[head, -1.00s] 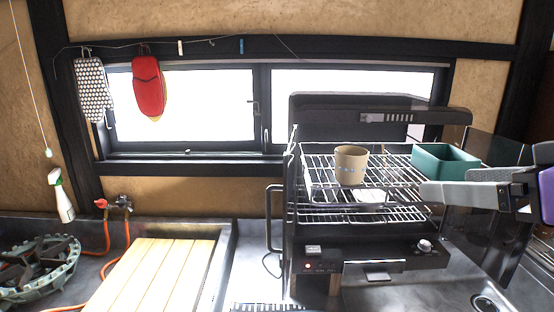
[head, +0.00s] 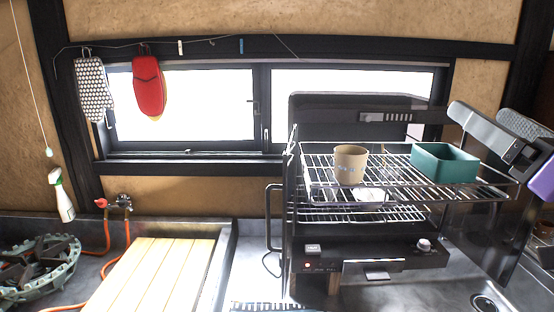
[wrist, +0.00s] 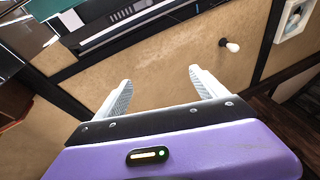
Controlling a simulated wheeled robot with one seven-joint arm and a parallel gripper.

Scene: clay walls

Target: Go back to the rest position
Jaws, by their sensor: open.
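My gripper (head: 482,112) is at the right side of the head view, raised above and to the right of the wire dish rack. Its two grey fingers are spread apart with nothing between them. In the wrist view the gripper (wrist: 158,78) shows two pale fingers standing apart, pointing toward the tan wall, with my purple wrist housing below. It touches nothing that I can see.
A wire rack (head: 318,162) holds a beige cup (head: 350,164) and a teal box (head: 444,164), left of and below my gripper. A black appliance (head: 375,250) stands beneath. Wooden slats (head: 152,275) and a spray bottle (head: 62,197) are at left.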

